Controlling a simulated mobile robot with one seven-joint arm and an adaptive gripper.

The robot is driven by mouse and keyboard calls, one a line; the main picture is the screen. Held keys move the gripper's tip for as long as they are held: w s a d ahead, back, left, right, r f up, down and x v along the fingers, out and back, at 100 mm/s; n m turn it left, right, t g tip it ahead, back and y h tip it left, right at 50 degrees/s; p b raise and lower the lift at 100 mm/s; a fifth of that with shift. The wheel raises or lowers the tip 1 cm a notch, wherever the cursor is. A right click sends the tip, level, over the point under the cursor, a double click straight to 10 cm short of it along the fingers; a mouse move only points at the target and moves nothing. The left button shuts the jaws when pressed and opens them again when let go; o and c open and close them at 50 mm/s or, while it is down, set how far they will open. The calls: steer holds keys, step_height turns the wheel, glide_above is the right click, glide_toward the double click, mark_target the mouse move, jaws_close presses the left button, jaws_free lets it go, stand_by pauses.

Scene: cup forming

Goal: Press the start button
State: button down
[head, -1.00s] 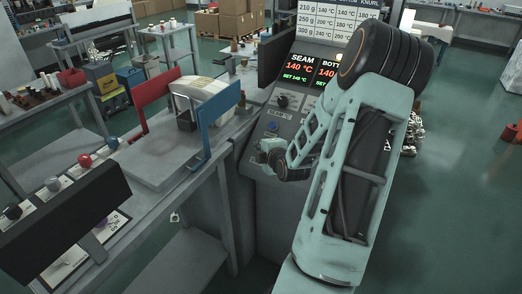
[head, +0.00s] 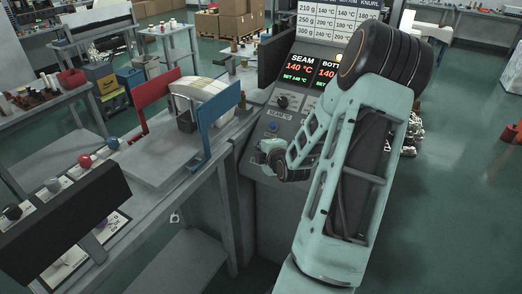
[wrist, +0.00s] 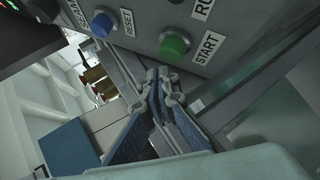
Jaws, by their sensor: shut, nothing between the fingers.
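In the head view my gripper (head: 264,151) is at the lower part of the sloping console, and the green button cannot be made out there.
A blue reset button (wrist: 103,22) is beside the green one and also shows in the head view (head: 273,127). Above is a dark knob (head: 282,102) and a display (head: 298,68) reading 140 °C. A bench (head: 150,165) with red and blue plates stands to the left.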

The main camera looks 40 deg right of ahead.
steer(key=shift+f, duration=0.1)
steer(key=shift+w+d+f+b, duration=0.1)
steer(key=shift+d+f+b, duration=0.15)
steer(key=shift+b, duration=0.4)
steer(key=shift+w+d+f+b, duration=0.1)
steer(key=shift+d+f+b, duration=0.15)
steer(key=shift+f+b, duration=0.25)
stand_by(0.5)
steer(key=shift+r, duration=0.2)
steer(key=shift+s+a+r, duration=0.2)
steer(key=shift+a+r, duration=0.25)
steer(key=shift+r, duration=0.15)
steer(key=shift+r, duration=0.1)
steer(key=a+r, duration=0.1)
steer(key=a+r+p, duration=0.1)
steer(key=s+r, duration=0.1)
steer(key=r, duration=0.1)
steer(key=shift+a+p, duration=0.3)
steer(key=shift+a, duration=0.1)
steer(key=shift+d, duration=0.1)
stand_by(0.8)
